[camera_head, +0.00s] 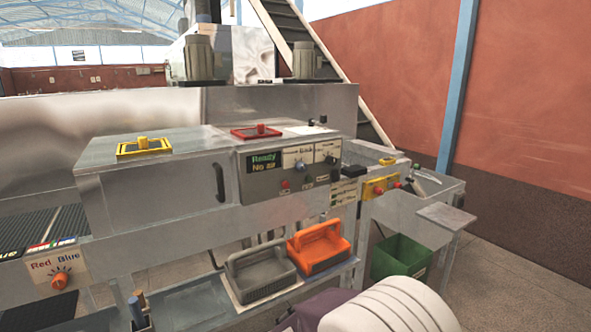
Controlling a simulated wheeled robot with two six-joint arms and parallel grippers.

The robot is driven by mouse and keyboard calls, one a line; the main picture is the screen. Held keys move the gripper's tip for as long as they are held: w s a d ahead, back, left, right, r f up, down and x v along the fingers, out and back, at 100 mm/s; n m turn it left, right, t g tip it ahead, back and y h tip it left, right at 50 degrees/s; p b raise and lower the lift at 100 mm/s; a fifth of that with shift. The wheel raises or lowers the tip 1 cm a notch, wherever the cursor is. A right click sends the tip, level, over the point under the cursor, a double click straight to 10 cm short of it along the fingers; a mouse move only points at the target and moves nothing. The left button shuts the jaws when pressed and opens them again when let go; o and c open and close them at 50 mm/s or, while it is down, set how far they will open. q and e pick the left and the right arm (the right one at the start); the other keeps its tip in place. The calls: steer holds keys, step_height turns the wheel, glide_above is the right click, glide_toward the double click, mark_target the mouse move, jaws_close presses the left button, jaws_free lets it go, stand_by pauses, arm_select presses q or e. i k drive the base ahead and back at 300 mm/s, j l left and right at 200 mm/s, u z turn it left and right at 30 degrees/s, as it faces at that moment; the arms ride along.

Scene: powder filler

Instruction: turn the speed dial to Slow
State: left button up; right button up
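The control panel (290,168) is on the front of the grey metal machine, right of the middle. Beside the display are a left knob (299,165) and a right knob (330,159), each under a small pale label plate. The label print is too small to read, so I cannot tell which knob is the speed dial or where it points. Small red and dark buttons sit below. Neither of my grippers is in view.
An orange dial (60,281) marked Red and Blue is at the lower left. A grey tray (260,275) and an orange tray (319,248) sit on the low shelf. A green bin (400,257) stands right. A white ribbed rounded thing (390,308) fills the bottom right foreground.

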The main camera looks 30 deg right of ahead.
mark_target(331, 161)
steer(key=z, duration=1.4)
